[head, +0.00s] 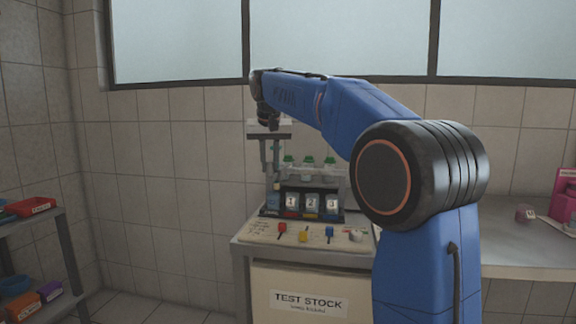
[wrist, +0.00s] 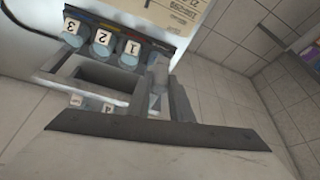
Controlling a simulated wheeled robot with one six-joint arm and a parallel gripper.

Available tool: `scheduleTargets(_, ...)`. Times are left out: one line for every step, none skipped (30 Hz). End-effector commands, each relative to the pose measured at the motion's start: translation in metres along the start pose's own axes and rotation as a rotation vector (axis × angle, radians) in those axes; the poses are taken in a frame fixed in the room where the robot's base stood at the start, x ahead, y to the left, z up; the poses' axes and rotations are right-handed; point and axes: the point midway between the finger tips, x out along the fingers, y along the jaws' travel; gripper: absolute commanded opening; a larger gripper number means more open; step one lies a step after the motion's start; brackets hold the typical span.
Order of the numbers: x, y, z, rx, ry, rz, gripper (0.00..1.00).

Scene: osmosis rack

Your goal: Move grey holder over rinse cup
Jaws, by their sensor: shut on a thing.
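My gripper (head: 269,168) hangs at the left end of my blue arm, fingers down, just left of the rack. It is shut on the grey holder. In the wrist view the grey fingers (wrist: 168,88) are close together above a dark bar, beside a grey frame with a rectangular opening, which appears to be the holder (wrist: 60,74). The fingers hide part of what they grip. Cups labelled 1 (head: 291,202), 2 (head: 312,203) and 3 (head: 332,203) stand in a dark rack (head: 300,216). I cannot tell which cup is the rinse cup.
Green-capped vessels (head: 308,160) stand behind the labelled cups. A grey side counter (head: 520,255) is at right. A shelf with coloured bins (head: 32,206) is at left.

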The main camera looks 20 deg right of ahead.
Motion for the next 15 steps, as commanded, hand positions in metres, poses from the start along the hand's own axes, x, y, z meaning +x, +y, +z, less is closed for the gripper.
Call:
scheduleTargets(0.0007,-0.0073,-0.0023,-0.001,0.002,0.0,0.0)
scheduleTargets(0.0009,-0.0099,-0.0031,-0.001,0.002,0.0,0.0)
scheduleTargets(0.0011,-0.0128,-0.0037,-0.001,0.002,0.0,0.0)
scheduleTargets(0.0011,-0.0143,-0.004,-0.001,0.003,0.0,0.0)
scheduleTargets(0.0012,-0.0153,-0.0042,0.0,0.003,0.0,0.0)
scheduleTargets(0.0011,-0.0161,-0.0044,0.0,0.003,0.0,0.0)
scheduleTargets(0.0011,-0.0165,-0.0045,0.0,0.003,0.0,0.0)
scheduleTargets(0.0011,-0.0166,-0.0046,0.0,0.004,0.0,0.0)
scheduleTargets(0.001,-0.0167,-0.0046,0.0,0.004,-0.001,0.0)
scheduleTargets(0.001,-0.0167,-0.0046,0.0,0.004,-0.001,0.0)
scheduleTargets(0.001,-0.0168,-0.0047,0.0,0.004,-0.001,0.0)
scheduleTargets(0.0009,-0.017,-0.0048,0.0,0.005,-0.002,0.0)
scheduleTargets(0.0009,-0.0171,-0.0048,0.0,0.005,-0.002,0.0)
scheduleTargets(0.0009,-0.0172,-0.0048,0.0,0.005,-0.003,0.0)
scheduleTargets(0.0009,-0.0173,-0.0048,0.0,0.005,-0.003,0.29)
